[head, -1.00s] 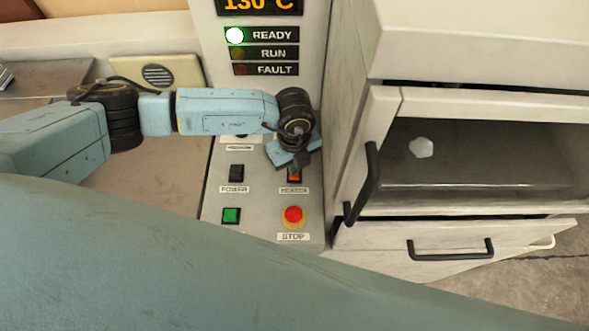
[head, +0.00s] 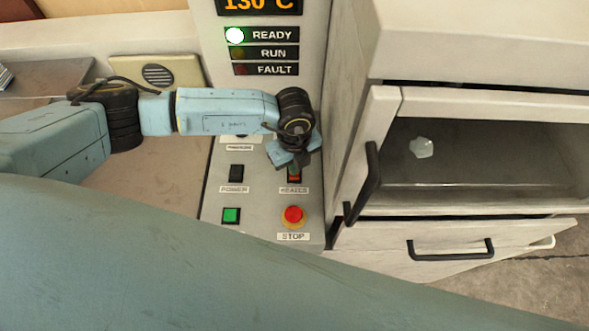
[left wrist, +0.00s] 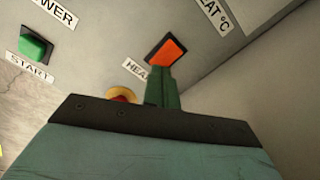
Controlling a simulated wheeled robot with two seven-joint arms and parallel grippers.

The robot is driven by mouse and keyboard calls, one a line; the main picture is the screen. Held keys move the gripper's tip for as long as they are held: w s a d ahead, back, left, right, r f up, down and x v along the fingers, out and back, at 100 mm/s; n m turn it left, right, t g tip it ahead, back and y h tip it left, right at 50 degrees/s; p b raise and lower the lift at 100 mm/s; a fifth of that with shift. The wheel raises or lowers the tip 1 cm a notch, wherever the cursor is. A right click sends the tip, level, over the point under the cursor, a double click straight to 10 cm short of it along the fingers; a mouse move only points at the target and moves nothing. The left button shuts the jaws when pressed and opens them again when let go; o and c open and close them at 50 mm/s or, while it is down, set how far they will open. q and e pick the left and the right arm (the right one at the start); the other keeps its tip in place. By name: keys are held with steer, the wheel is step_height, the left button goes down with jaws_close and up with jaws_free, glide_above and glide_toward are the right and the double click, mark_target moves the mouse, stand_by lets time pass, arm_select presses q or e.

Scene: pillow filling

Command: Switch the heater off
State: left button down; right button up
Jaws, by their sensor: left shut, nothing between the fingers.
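The heater switch (head: 294,175) is a rocker on the sloped control panel, above the HEATER label and mostly covered by my left gripper in the head view. In the left wrist view the switch (left wrist: 166,52) shows a bright orange-red face in a dark frame. My left gripper (head: 293,158) is over it from above, fingers shut and empty. In the left wrist view the closed fingertips (left wrist: 162,74) are at the lower edge of the switch; I cannot tell whether they touch it. My right gripper is not in view.
The red STOP button (head: 293,215) sits just below the heater switch. A black POWER switch (head: 236,173) and a green START button (head: 231,216) are to the left. The display (head: 258,5) reads 130 °C and the READY lamp (head: 235,36) is lit. An open compartment (head: 480,185) is right.

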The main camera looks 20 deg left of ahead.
arm_select(q)
steer(key=shift+f+b, duration=0.7)
steer(key=shift+f, duration=0.3)
steer(key=shift+r, duration=0.15)
step_height(320, 180, up, 7)
steer(key=p, duration=0.6)
stand_by(0.4)
stand_by(0.4)
